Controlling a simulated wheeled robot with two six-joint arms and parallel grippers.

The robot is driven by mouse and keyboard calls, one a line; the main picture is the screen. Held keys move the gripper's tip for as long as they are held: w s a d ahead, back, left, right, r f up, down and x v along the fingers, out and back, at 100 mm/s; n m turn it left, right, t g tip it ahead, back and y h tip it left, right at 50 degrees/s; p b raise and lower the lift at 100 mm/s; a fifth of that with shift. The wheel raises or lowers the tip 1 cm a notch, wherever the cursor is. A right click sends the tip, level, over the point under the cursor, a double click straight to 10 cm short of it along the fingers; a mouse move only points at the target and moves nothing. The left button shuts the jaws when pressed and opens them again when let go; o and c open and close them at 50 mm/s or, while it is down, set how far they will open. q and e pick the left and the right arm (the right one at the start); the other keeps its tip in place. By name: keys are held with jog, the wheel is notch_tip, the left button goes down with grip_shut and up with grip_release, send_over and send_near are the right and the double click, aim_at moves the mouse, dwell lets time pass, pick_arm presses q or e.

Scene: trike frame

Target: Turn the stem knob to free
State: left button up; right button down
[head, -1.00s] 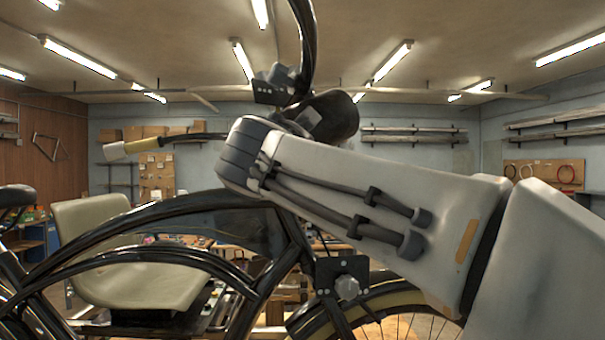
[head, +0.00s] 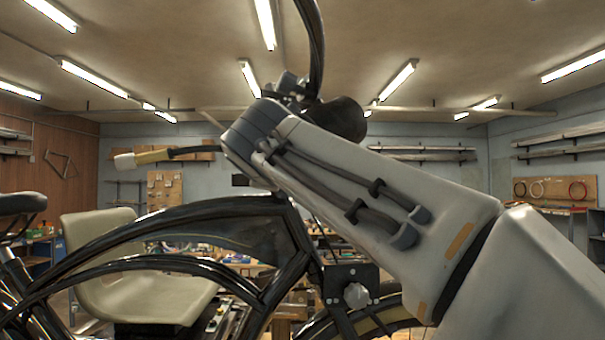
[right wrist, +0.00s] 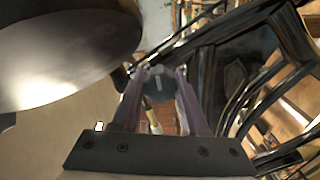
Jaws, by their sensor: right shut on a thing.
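My right arm comes in from the right in the head view, and its own far end hides the right gripper there. In the right wrist view, my right gripper (right wrist: 160,74) is shut on a round dark grey knob (right wrist: 158,86) with a pale mark on its face, taken to be the stem knob. One finger lies on each side of it. The black trike frame (head: 140,225) stands behind and left of the arm in the head view. My left gripper is not in view.
A large dark rounded body (right wrist: 65,50) fills the wrist view's upper left. In the head view, a dark lamp-like shape (head: 342,118) sits just above my arm. A pale knob (head: 356,295) on a black block is below it. A handlebar grip (head: 140,158) and beige seat (head: 150,298) are left.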

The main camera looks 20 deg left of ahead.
jog(key=shift+m, duration=0.5)
jog(key=shift+f, duration=0.1)
jog(key=shift+c, duration=2.2)
grip_release()
jog(key=shift+s+d+b, duration=0.1)
jog(key=shift+s+b, duration=0.2)
jog(key=shift+s, duration=0.1)
jog(key=b+v, duration=0.4)
jog(key=v, duration=0.5)
jog(key=shift+s+d, duration=0.2)
jog(key=shift+s, duration=0.05)
